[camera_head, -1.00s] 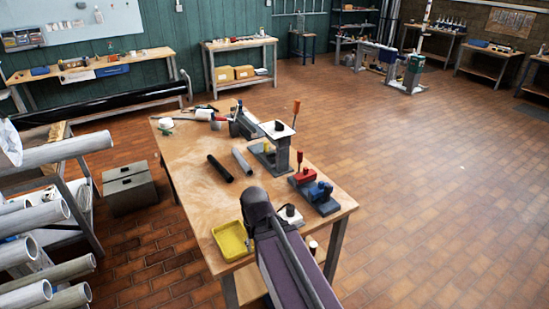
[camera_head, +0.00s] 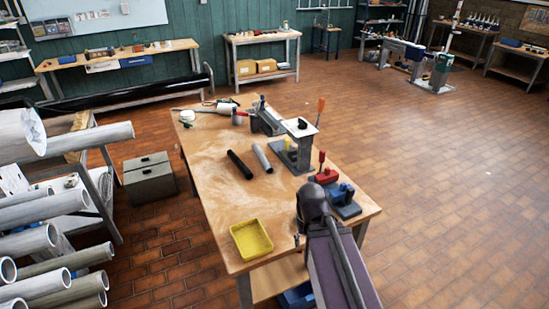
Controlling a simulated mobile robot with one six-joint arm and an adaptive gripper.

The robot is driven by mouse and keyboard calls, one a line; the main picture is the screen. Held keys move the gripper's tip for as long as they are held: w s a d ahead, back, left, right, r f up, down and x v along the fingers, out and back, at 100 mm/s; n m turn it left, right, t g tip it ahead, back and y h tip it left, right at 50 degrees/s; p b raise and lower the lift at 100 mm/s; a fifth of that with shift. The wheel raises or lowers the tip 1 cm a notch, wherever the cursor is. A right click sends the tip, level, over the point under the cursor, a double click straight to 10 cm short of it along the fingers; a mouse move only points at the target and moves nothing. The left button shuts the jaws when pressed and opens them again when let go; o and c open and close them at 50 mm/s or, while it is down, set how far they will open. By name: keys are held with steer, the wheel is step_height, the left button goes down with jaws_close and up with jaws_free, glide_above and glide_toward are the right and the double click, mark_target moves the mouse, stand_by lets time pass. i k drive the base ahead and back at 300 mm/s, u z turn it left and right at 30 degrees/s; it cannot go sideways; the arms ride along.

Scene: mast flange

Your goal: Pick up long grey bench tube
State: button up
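A grey tube (camera_head: 262,158) lies on the wooden workbench (camera_head: 218,205), near its middle. A black tube (camera_head: 239,165) lies just to its left, roughly parallel, with a narrow gap between them. Both lie flat and nothing covers them. My gripper cannot be made out in this view, so its position and state do not show.
A yellow tray (camera_head: 251,239) sits at the bench's near end. A dark purple form hides the near right corner. Thick pipes (camera_head: 45,210) fill the left rack.

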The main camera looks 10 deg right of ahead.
mark_target(266, 166)
steer(key=u, duration=0.3)
steer(key=i, duration=1)
steer(key=z, duration=0.25)
